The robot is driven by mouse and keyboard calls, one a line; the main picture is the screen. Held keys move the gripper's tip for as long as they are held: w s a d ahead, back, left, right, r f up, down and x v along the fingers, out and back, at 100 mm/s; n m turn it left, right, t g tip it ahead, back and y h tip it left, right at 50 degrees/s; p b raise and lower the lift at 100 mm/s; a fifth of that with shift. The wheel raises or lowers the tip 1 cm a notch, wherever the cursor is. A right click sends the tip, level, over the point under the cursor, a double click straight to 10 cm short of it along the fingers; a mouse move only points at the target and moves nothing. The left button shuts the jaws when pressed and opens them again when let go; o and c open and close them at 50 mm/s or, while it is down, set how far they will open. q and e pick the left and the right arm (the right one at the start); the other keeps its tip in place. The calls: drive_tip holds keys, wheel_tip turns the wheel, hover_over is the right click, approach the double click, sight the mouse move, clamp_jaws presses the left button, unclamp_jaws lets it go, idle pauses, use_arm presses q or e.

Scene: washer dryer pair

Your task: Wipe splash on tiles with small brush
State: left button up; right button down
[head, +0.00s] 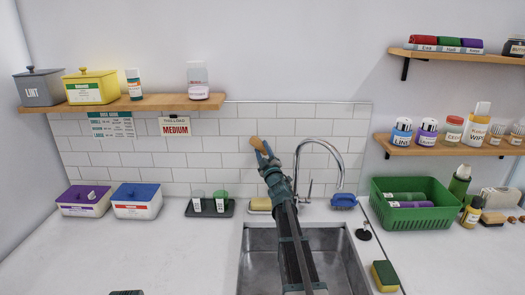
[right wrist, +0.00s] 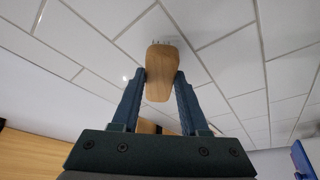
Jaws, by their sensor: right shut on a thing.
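My right gripper (head: 267,160) is raised in front of the white tiles (head: 220,146), left of the tap. It is shut on a small brush (head: 257,143) with a light wooden body. In the right wrist view the brush (right wrist: 158,72) sits between the two blue fingers (right wrist: 159,82), its far end close to the tiles (right wrist: 222,62). A few pale bristle tips show at that end; I cannot tell whether they touch the wall. I cannot make out a splash on the tiles. Only a dark sliver, perhaps of my left arm, shows at the head view's bottom edge.
A curved tap (head: 338,160) stands just right of my right arm, behind the sink (head: 256,244). A wooden shelf (head: 150,103) with boxes and bottles is up left. A green basket (head: 415,216) stands right. The counter at left front (head: 110,255) is clear.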

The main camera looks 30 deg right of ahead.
drive_tip(key=shift+s+a, duration=0.5)
drive_tip(key=shift+s, duration=0.25)
drive_tip(key=shift+s+a, duration=0.45)
drive_tip(key=shift+s, duration=0.35)
drive_tip(key=shift+s+a, duration=0.5)
drive_tip(key=shift+s, duration=0.25)
drive_tip(key=s, duration=0.1)
drive_tip(key=s+a, duration=0.1)
drive_tip(key=shift+s+a, duration=0.25)
drive_tip(key=shift+s, duration=0.05)
